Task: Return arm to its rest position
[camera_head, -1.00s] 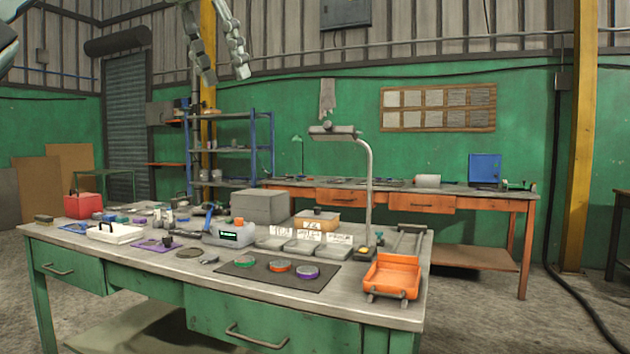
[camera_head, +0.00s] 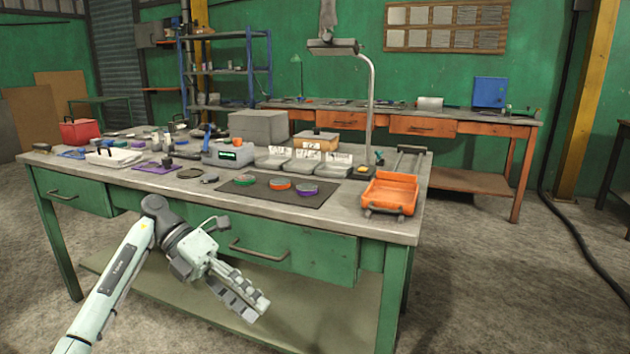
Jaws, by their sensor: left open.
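My left arm (camera_head: 110,285) comes in from the lower left, pale with a dark wrist. My left gripper (camera_head: 252,300) is in front of the green workbench, below its top edge, and points down to the right. Its fingers are open, with nothing seen between them. It overlaps the drawer front and lower shelf in the picture; I cannot tell whether it is clear of them. My right gripper is not in view.
The workbench top (camera_head: 330,222) holds a dark mat (camera_head: 222,192) with three coloured discs, an orange tray (camera_head: 390,193), grey bins and a lamp. A drawer handle (camera_head: 258,251) sticks out near my gripper. Concrete floor (camera_head: 490,290) is free at right.

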